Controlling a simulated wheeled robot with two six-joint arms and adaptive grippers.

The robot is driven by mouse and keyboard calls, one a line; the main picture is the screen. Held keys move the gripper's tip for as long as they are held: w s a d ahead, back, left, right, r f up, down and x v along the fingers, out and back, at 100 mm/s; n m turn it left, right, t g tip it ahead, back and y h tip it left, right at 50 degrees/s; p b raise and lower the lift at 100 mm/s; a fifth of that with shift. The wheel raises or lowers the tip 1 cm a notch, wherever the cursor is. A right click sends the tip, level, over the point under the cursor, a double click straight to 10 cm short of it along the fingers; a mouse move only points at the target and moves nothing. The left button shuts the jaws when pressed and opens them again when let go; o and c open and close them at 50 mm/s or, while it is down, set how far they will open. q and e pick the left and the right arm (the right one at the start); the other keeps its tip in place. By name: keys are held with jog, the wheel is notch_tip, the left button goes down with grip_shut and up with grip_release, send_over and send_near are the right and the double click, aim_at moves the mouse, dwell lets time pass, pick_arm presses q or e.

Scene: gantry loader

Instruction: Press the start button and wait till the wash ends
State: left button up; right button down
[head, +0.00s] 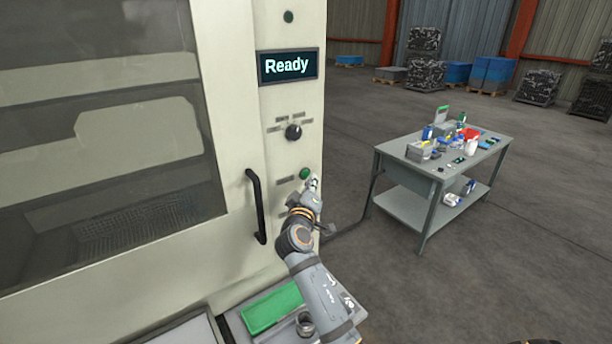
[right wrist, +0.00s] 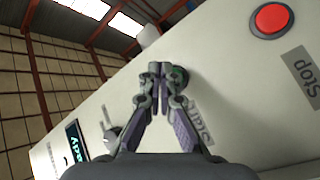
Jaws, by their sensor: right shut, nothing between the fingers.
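The washer's control panel (head: 290,120) is cream, and its display (head: 288,66) reads "Ready". The green start button (head: 305,174) sits below a black rotary knob (head: 293,132). My right gripper (head: 313,184) is shut and empty, its tips right at the button. In the right wrist view the gripper (right wrist: 161,70) is shut with the green start button (right wrist: 179,77) just behind its fingertips, partly hidden. I cannot tell whether they touch. A red stop button (right wrist: 271,19) with a "Stop" label is at the upper right there. My left gripper is not in view.
The washer door (head: 100,130) with its window and black handle (head: 257,206) is shut, left of the panel. A grey workbench (head: 445,160) with small items stands at right.

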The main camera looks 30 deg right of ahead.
dwell(0.9)
jog(key=shift+w+b, duration=0.35)
jog(key=shift+w, duration=0.1)
jog(key=shift+w+a+b, duration=0.1)
jog(key=shift+w+b, duration=0.2)
dwell(0.7)
jog(key=shift+s, duration=0.8)
jog(key=s, duration=0.3)
jog(key=s+p, duration=0.1)
jog(key=s, duration=0.1)
jog(key=shift+d, duration=0.3)
dwell(0.5)
